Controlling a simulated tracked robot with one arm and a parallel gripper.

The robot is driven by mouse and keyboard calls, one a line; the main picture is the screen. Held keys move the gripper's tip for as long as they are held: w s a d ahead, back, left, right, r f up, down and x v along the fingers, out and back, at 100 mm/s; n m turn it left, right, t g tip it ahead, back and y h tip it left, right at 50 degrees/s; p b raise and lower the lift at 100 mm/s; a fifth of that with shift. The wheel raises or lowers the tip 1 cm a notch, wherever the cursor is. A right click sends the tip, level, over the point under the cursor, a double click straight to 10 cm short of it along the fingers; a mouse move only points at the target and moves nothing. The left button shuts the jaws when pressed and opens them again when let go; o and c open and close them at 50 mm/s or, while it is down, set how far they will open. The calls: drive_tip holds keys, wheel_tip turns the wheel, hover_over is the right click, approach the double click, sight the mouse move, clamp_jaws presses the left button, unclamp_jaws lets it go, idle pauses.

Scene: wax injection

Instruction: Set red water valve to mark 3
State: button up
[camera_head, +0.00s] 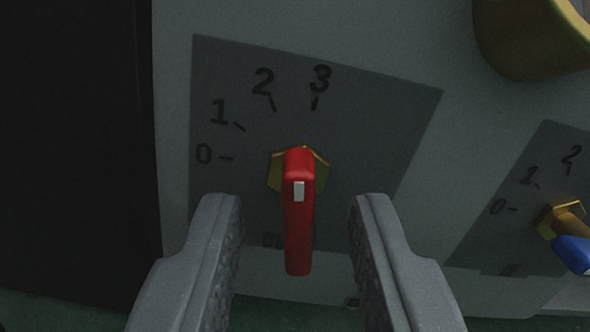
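The red water valve (298,232) sits at the middle of the view on a brass hexagonal fitting (276,172). Its long handle hangs almost straight down, and a small white mark shows near its upper end. The upper end points up, slightly left of mark 3 (314,103) on the dark scale plate (375,120), which reads 0 to 3. My gripper (297,205) is open, with one grey finger on each side of the handle. A clear gap shows on both sides, and neither finger touches the handle.
A blue valve (574,252) with its own scale plate (552,172) is at the right edge. A yellow rounded part (528,38) juts in at the top right. The light grey panel (440,40) ends at a dark area (70,150) on the left.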

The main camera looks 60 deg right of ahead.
drive_tip(key=shift+w+d, duration=0.25)
drive_tip(key=shift+d, duration=0.1)
clamp_jaws()
